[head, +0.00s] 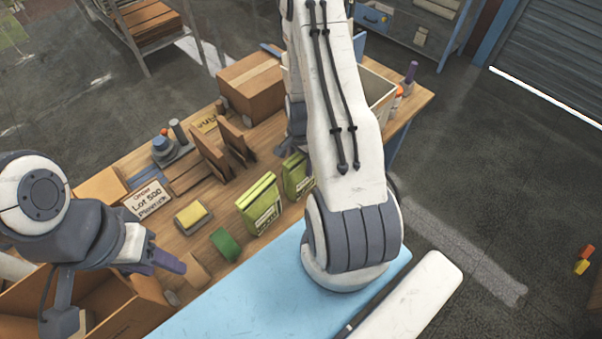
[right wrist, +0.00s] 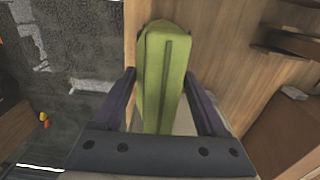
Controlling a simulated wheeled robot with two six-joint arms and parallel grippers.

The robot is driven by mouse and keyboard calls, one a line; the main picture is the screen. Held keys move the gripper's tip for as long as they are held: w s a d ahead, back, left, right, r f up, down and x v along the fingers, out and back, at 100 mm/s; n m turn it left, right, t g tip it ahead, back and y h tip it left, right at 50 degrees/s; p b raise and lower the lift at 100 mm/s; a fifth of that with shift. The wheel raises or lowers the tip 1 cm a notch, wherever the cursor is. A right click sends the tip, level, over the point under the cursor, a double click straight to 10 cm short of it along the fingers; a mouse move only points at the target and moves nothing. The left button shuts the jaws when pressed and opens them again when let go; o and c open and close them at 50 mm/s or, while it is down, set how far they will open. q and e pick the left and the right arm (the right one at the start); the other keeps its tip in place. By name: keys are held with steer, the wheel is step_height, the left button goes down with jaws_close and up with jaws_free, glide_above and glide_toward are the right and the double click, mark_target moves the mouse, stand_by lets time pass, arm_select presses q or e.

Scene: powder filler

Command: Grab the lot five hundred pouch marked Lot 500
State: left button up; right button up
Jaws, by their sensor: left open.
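Two green pouches with pale labels stand on the wooden table in the head view, a nearer one (head: 257,207) and a farther one (head: 296,178); I cannot read their labels surely. A white card (head: 148,199) reads "Lot 500". In the right wrist view a green pouch (right wrist: 165,75) lies between the two fingers of my right gripper (right wrist: 160,80), close to both; I cannot tell whether they press on it. Its label is not visible there.
The open cardboard box (head: 100,300) is at lower left. A yellow-topped block (head: 192,216), a green roll (head: 225,244) and brown dividers (head: 222,148) crowd the table. A closed carton (head: 250,82) and a white bin (head: 380,95) stand at the back.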

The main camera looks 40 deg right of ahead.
steer(key=c, duration=0.5)
steer(key=shift+r, duration=0.2)
